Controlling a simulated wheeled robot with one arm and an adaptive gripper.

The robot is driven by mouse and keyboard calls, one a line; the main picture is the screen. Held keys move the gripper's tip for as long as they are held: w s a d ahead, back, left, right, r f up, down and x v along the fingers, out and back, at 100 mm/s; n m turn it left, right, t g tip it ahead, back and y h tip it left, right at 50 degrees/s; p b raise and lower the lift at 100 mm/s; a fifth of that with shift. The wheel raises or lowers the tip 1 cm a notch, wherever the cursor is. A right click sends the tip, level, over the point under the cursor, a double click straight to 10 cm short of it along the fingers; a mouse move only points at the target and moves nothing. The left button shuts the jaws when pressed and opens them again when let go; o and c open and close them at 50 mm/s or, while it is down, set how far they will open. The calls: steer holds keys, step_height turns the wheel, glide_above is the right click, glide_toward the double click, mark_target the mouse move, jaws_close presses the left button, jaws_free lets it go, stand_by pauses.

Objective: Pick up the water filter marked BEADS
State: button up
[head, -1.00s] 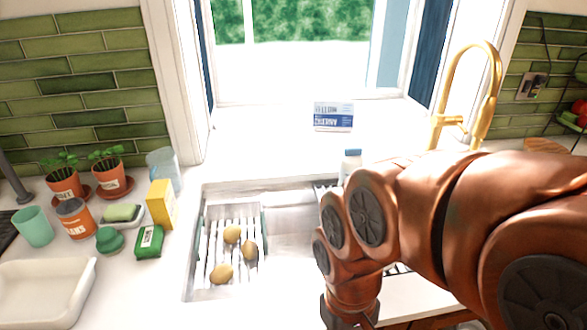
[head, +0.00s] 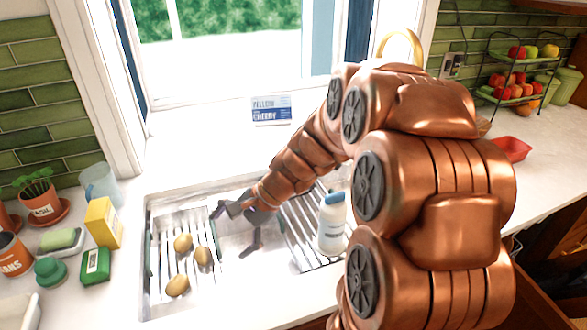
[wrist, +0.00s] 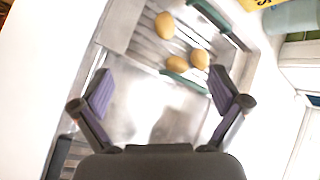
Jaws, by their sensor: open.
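I cannot read the mark BEADS on anything, and I cannot tell which thing is the water filter. A white bottle with a blue cap (head: 332,225) stands upright on the right rack in the sink, with a label too small to read. A clear bluish vessel (head: 99,184) stands at the back left of the counter, with no mark showing. My gripper (head: 238,228) is open and empty over the middle of the sink, left of the bottle and apart from it. In the wrist view its two fingers (wrist: 162,88) are spread, with bare sink between them.
Potatoes (head: 203,256) lie on the left rack (head: 160,265). A yellow box (head: 104,223), a green packet (head: 95,265), a sponge (head: 62,240) and an orange can (head: 12,255) crowd the left counter. A blue-white box (head: 271,110) stands on the sill. A red tray (head: 511,149) sits right.

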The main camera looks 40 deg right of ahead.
steer(key=w+d+f+m+t+h+p, duration=0.1)
steer(key=w+d+m+t, duration=0.4)
steer(key=d, duration=0.6)
steer(key=w+d+f+m+t+h, duration=0.1)
steer(key=w+d+m, duration=0.2)
steer(key=d+m, duration=0.55)
steer(key=w+d+f+m+t+h+p, duration=0.1)
steer(key=w+d+f+m+t+h, duration=0.25)
steer(key=d, duration=0.85)
steer(key=shift+m+y, duration=0.7)
steer(key=shift+y, duration=0.25)
steer(key=shift+w+a+f+p, duration=0.15)
steer(key=shift+w+p, duration=0.5)
steer(key=shift+w, duration=1)
steer(key=shift+w+a+p, duration=0.25)
steer(key=shift+w+p, duration=0.4)
steer(key=shift+w, duration=0.95)
steer(key=shift+w+a+f, duration=0.2)
steer(key=shift+w+f, duration=0.15)
steer(key=shift+w, duration=0.25)
steer(key=shift+c, duration=0.5)
steer(key=c, duration=1.5)
steer(key=shift+c, duration=0.3)
